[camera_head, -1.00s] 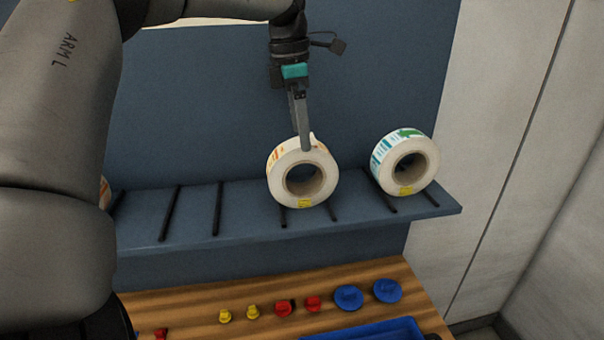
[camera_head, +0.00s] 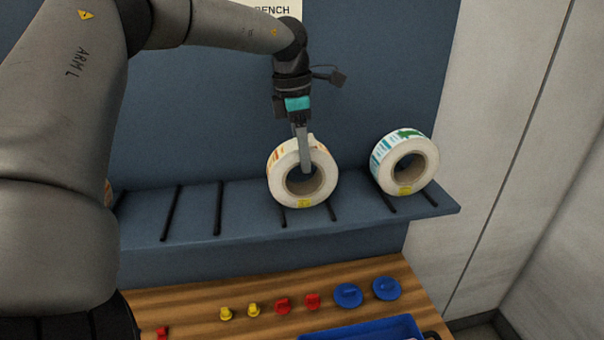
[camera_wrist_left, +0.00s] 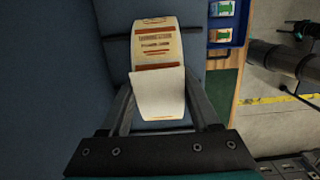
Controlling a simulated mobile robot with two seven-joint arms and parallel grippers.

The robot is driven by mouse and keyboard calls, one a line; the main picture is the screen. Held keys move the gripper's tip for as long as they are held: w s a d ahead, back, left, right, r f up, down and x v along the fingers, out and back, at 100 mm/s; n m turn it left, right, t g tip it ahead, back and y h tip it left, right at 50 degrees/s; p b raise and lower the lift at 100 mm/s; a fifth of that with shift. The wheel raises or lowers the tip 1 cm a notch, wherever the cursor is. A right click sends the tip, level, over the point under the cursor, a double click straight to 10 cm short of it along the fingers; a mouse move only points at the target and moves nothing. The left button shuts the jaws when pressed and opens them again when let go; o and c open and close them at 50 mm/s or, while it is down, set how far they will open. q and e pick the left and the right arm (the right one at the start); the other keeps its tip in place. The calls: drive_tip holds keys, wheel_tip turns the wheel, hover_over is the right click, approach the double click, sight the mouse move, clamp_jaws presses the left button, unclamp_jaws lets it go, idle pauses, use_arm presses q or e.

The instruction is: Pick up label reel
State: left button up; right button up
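A white label reel (camera_head: 287,192) with an orange-printed label stands on the blue shelf (camera_head: 245,220), its round core facing out. My left gripper (camera_head: 306,168) points down at this reel from above; one finger crosses its front face and reaches over the core hole. In the left wrist view the reel (camera_wrist_left: 158,95) lies between the two fingers, with narrow gaps showing beside it; I see no clear contact. The far finger is hidden behind the reel in the head view. My right gripper is not in view.
A second reel (camera_head: 383,176) with a teal and green label stands to the right on the shelf. Another reel (camera_head: 108,192) is mostly hidden behind my left arm. Below, a wooden bench (camera_head: 190,310) holds several coloured knobs and a blue tray (camera_head: 375,330).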

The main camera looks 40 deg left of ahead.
use_arm(q)
drive_tip(key=c, duration=0.9)
clamp_jaws()
drive_tip(key=shift+r, duration=0.2)
